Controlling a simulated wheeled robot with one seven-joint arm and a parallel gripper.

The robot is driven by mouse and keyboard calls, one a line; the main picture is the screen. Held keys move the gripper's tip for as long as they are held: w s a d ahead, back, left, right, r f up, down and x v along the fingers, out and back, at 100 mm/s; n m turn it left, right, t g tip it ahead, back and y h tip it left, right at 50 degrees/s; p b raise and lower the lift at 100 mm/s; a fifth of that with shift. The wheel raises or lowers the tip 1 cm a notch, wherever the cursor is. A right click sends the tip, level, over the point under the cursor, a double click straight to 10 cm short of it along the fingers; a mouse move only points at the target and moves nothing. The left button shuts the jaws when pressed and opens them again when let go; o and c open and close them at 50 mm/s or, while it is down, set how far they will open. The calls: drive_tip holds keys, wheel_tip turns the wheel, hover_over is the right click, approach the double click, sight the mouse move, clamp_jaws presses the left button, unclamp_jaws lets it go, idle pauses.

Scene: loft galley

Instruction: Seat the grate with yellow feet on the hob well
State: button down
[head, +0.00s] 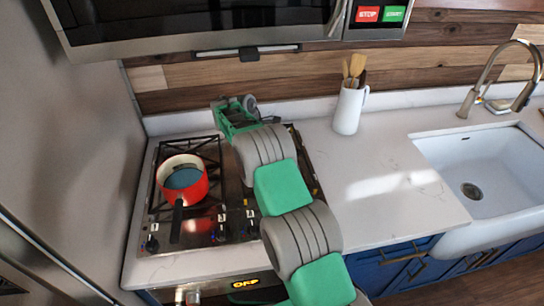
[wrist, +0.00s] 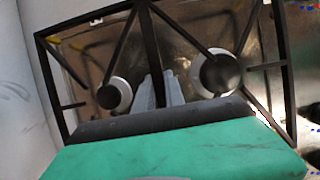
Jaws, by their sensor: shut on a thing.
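My gripper (wrist: 160,88) is shut on the middle bar of a black grate (wrist: 151,38) in the wrist view. The grate is a dark rectangular frame with crossing and slanting bars. Small yellow patches show by its upper left corner; I cannot tell if they are its feet. Behind the bars lie the steel hob well (wrist: 185,40) and two round burners (wrist: 220,73). I cannot tell whether the grate touches the hob. In the head view my gripper (head: 228,117) is at the back of the hob (head: 222,158), and my arm hides most of the hob's right half.
A red pot (head: 185,186) stands on the hob's left grate, its dark handle toward the front. A white jug (head: 348,108) with wooden utensils stands at the back, right of the hob. The counter (head: 385,170) before the sink (head: 485,165) is clear. A microwave (head: 200,25) hangs above.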

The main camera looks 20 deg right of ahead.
drive_tip(key=shift+f, duration=0.45)
idle(0.9)
drive_tip(key=c, duration=1.3)
unclamp_jaws()
drive_tip(key=shift+f, duration=0.15)
drive_tip(key=shift+r, duration=3.6)
drive_tip(key=shift+s+f, duration=0.1)
